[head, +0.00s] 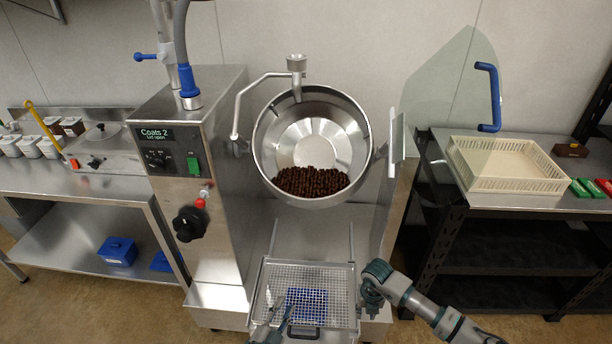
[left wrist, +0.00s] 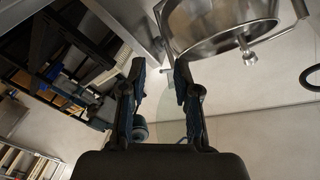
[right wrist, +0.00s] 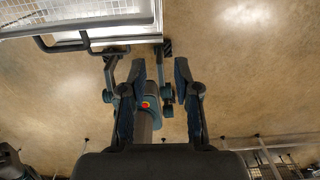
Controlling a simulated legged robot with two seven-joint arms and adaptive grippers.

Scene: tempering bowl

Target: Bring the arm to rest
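My left gripper (head: 275,322) shows only in part at the bottom of the head view, over the wire-mesh tray (head: 340,272). In the left wrist view its two fingers (left wrist: 159,68) stand apart with nothing between them. My right gripper (head: 371,285) is at the tray's right side in the head view; whether it touches the tray I cannot tell. In the right wrist view its fingers (right wrist: 160,68) are apart and hold nothing. The steel bowl (head: 270,150) is tilted towards me with brown pieces (head: 312,181) inside, well above both grippers.
The coating machine (head: 215,230) stands left of the bowl. A clear panel with a blue handle (head: 495,98) is right of it. A cream crate (head: 505,182) sits on the right table. A steel bench (head: 95,185) is at the left. Floor is open at the lower right.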

